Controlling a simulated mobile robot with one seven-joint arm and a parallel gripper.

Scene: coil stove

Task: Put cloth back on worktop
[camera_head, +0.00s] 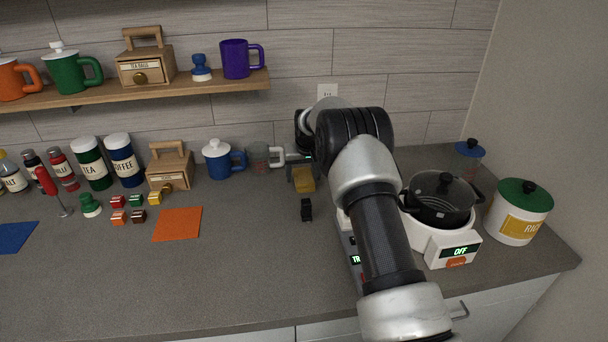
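An orange cloth-like square (178,224) lies flat on the grey worktop (230,270), left of my arm. A blue flat square (16,236) lies at the far left edge of the view. I cannot tell which is the task's cloth. My gripper (301,168) is beyond my arm, low near the back wall, partly hidden by the wrist. A small yellow block or folded piece (304,180) shows at its fingers. I cannot tell whether the fingers hold it or whether they are open or shut.
A clear mug (262,158) and a blue lidded mug (217,159) stand left of my gripper. A small black object (307,210) is in front. A black pot (440,198) sits on the white stove (455,247). The front left worktop is clear.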

